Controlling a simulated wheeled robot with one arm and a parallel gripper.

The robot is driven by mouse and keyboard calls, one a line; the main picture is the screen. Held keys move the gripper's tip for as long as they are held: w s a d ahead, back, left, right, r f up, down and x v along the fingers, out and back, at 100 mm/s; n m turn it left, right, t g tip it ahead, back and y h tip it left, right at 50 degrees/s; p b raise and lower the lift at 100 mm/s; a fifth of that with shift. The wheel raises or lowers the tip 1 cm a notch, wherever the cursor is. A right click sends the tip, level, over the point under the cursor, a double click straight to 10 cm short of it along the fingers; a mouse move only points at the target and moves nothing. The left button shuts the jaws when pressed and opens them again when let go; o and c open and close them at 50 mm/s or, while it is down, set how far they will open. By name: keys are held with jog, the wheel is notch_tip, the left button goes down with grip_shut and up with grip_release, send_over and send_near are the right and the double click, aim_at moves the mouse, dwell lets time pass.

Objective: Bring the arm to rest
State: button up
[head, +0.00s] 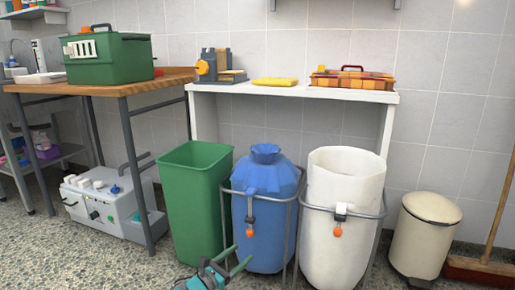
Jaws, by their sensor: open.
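My gripper (243,253) shows at the bottom middle of the head view, with a teal and dark body and two green fingers. The fingers stand apart with nothing between them. It is in front of the green bin (197,205) and the blue bag (263,215). The rest of my arm is below the picture edge. I cannot tell whether the fingers touch anything behind them.
A white bag (342,225) hangs in a metal stand. A cream pedal bin (424,235) and a broom (490,262) are at right. A grey machine (108,205) sits under the wooden table (170,78), which carries a green carrier (108,58). A white shelf (300,91) holds a yellow cloth (275,82).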

jog(key=s+d+r+m+g+h+p, duration=0.1)
jog(key=s+d+r+m+g, duration=0.25)
jog(key=d+r, duration=0.4)
jog(key=s+d+r+m+g+h+p, duration=0.1)
jog(key=s+d+r+m+g+h, duration=0.25)
jog(key=d, duration=0.65)
jog(key=s+d+r+m+g+p, duration=0.1)
jog(key=s+d+r+m+g, duration=0.15)
jog(key=d+r+m, duration=0.4)
jog(key=s+d+r+m+g+y+p, duration=0.2)
jog(key=s+d+r+m+g, duration=0.25)
jog(key=s+d, duration=0.45)
jog(key=s+m+g+y+p, duration=0.25)
jog(key=s+m+y, duration=0.35)
jog(key=s, duration=0.9)
jog(key=s+a+m+y+p, duration=0.2)
jog(key=s+a+y, duration=0.6)
jog(key=s+a, duration=0.4)
jog(key=shift+s+f+m+t+p, duration=0.2)
jog(key=shift+s+m+t+p, duration=0.25)
jog(key=shift+s, duration=0.45)
